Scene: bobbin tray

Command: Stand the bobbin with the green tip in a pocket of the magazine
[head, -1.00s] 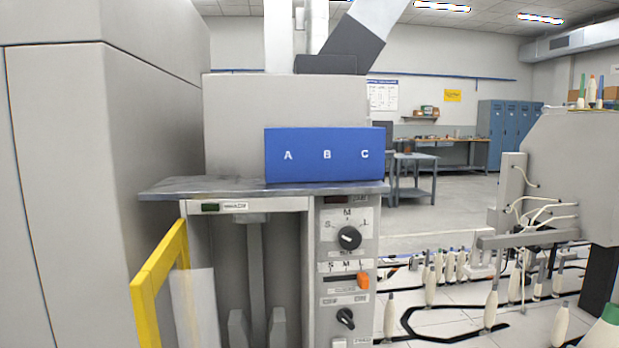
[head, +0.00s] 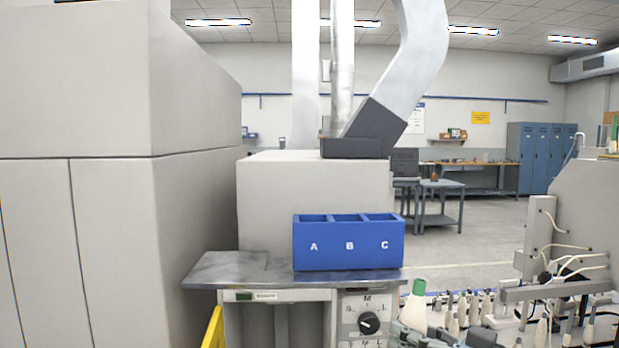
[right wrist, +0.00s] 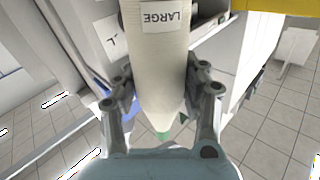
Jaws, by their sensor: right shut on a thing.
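The bobbin with the green tip (head: 413,308) is pale cream and shows at the bottom of the head view, in front of the machine's right side, tip up. My right gripper (head: 432,338) is shut on it, partly cut off by the frame edge. In the right wrist view the bobbin (right wrist: 158,60) lies between both fingers (right wrist: 160,82) and bears a label reading LARGE. The magazine (head: 350,260) is a blue box with three pockets, A, B and C, open at the top. No bobbin shows in them. The bobbin is right of and below the magazine, apart from it. My left gripper is out of view.
The magazine stands on a metal shelf (head: 225,272), whose left part is bare. A knob panel (head: 368,312) is below. A large grey cabinet (head: 75,240) stands left. Several bobbins and a grey machine (head: 580,215) are at right.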

